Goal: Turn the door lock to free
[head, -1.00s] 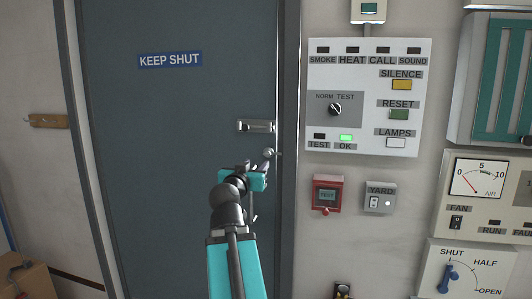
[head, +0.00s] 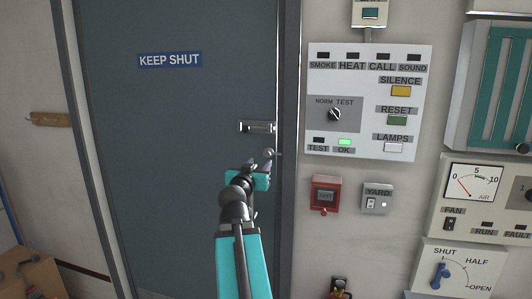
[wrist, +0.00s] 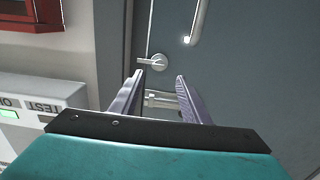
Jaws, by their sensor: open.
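The grey door (head: 190,170) fills the left half of the head view, under a "KEEP SHUT" sign. In the wrist view, which is upside down, the lock turn (wrist: 160,62) has a short tab pointing left, towards the door edge. My gripper (head: 259,163) is open and empty, just below and left of the lock turn in the head view. In the wrist view its fingertips (wrist: 159,75) stand either side of the turn's line, apparently short of it.
A lever handle (wrist: 198,20) is on the door near the lock turn. Right of the door frame are a white alarm panel (head: 400,140), a red box (head: 325,194) and a YARD switch (head: 377,198). A wall hook board (head: 51,119) is at left.

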